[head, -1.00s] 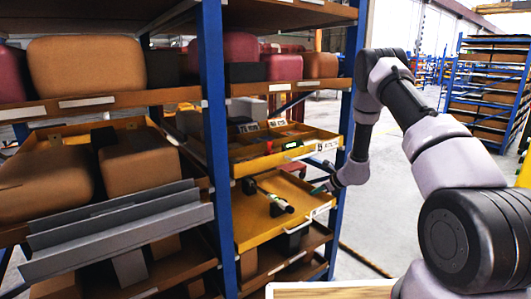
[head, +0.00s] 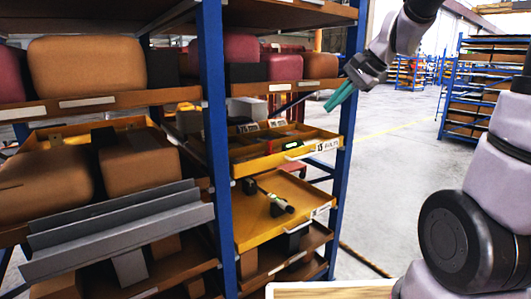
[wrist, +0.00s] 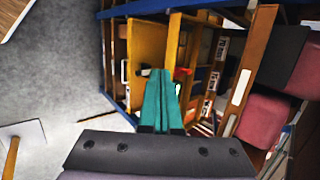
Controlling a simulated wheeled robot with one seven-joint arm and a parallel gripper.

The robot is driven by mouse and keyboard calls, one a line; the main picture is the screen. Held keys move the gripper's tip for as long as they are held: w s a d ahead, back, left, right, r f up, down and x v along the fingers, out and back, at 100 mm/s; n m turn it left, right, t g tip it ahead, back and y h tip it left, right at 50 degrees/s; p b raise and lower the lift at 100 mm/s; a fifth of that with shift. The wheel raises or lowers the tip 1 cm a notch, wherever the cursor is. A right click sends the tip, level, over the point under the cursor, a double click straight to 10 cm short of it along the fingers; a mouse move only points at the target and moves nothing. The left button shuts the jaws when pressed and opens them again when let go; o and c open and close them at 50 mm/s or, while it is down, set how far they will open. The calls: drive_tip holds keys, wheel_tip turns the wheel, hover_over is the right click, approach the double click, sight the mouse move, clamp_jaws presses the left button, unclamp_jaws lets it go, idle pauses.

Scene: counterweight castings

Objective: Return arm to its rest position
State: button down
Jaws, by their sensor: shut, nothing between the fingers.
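My gripper (head: 341,95) is raised at the upper right of the head view, beside the blue upright of the shelving rack (head: 210,130). Its teal fingers are together and hold nothing. They point down and to the left, apart from the rack. In the wrist view my gripper (wrist: 160,90) shows its two fingers side by side, with the rack's trays and shelves beyond them. My arm bends up along the right side of the head view, and part of it runs out of the top of the picture.
A yellow drawer (head: 258,228) with a dark and green tool (head: 276,202) sticks out of the rack below a divided yellow tray (head: 290,152). Brown and maroon castings fill the left shelves. Grey floor (head: 400,190) is clear between this rack and another blue rack (head: 485,95).

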drive_tip(key=s+d+r+n+t+h, duration=0.1)
drive_tip(key=s+d+r+n+h, duration=0.1)
drive_tip(key=s, duration=0.6)
drive_tip(key=s+d+r+n+t+h, duration=0.1)
drive_tip(key=s+d+n+h, duration=0.1)
drive_tip(key=s, duration=0.7)
drive_tip(key=d+n, duration=0.1)
drive_tip(key=d, duration=0.1)
drive_tip(key=shift+d+r+n+h, duration=0.3)
drive_tip(key=shift+r+n, duration=0.05)
drive_tip(key=shift+n, duration=0.05)
